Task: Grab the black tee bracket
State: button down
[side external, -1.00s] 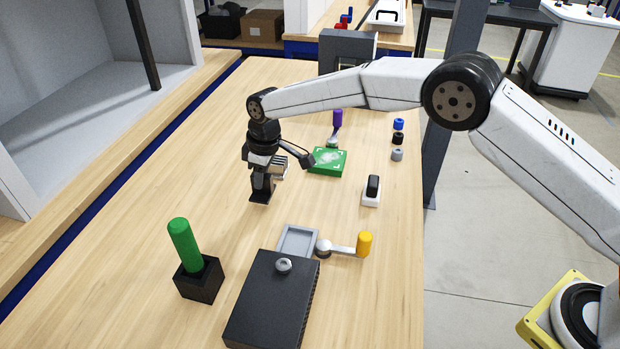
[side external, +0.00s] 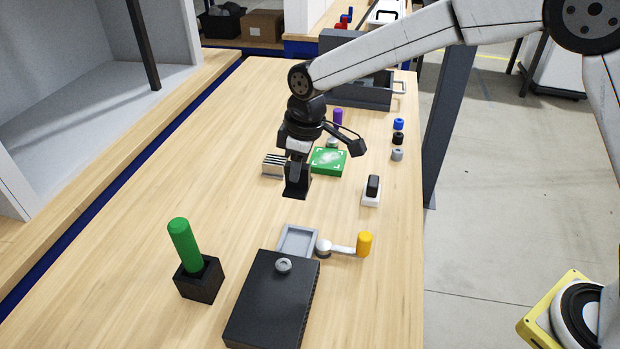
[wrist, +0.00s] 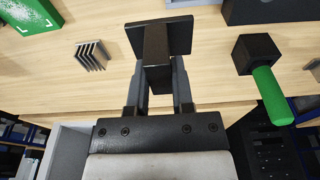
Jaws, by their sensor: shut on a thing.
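The black tee bracket (side external: 297,188) is held in my gripper (side external: 296,172), which is shut on its stem. In the wrist view the bracket (wrist: 160,38) has a flat rectangular plate at its far end and a stem running back between the fingers of my gripper (wrist: 158,78). In the side view it hangs upright with the plate downward. It appears a little above the wooden table, though the exact gap is hard to tell.
A finned heatsink (side external: 273,165) and a green board (side external: 328,161) lie close behind the bracket. A grey tray (side external: 298,240), a yellow-handled crank (side external: 363,244), a black box (side external: 272,300) and a black holder with a green peg (side external: 184,243) stand nearer. The left tabletop is clear.

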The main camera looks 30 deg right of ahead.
jog(key=shift+s+d+r, duration=0.15)
jog(key=shift+s+r, duration=0.1)
jog(key=shift+s, duration=0.25)
jog(key=shift+s+d+r, duration=0.2)
jog(key=shift+s, duration=0.35)
jog(key=shift+s+d+r, duration=0.15)
jog(key=shift+s+r, duration=0.1)
jog(key=shift+s, duration=0.25)
